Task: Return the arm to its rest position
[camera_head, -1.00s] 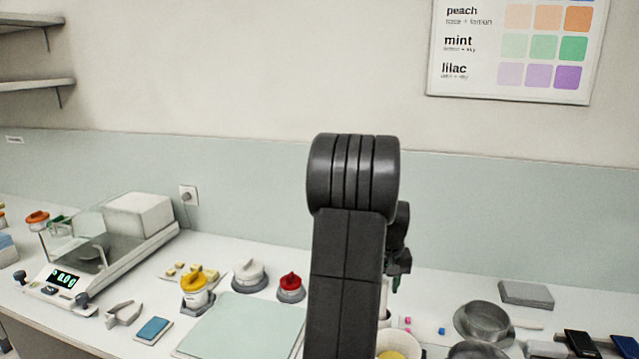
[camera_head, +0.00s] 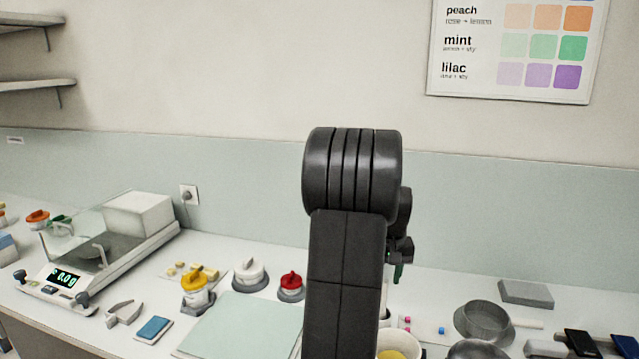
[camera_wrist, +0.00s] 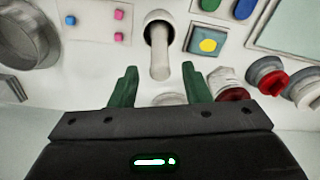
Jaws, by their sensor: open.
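My arm stands raised in the middle of the head view and hides part of the counter behind it. My gripper shows in the wrist view (camera_wrist: 158,88) with its two green fingers spread apart and nothing between them. In the head view only a little of the gripper shows, to the right of the arm link. Beyond the fingers in the wrist view a mortar with a pestle (camera_wrist: 160,62) stands on the counter, apart from them.
A balance (camera_head: 62,278) reads 0.00 at the left. Jars with yellow (camera_head: 196,278), white (camera_head: 250,270) and red (camera_head: 291,281) tops stand by a pale mat (camera_head: 240,325). A metal sieve (camera_head: 484,322) and grey block (camera_head: 526,293) lie right. The space above the counter is clear.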

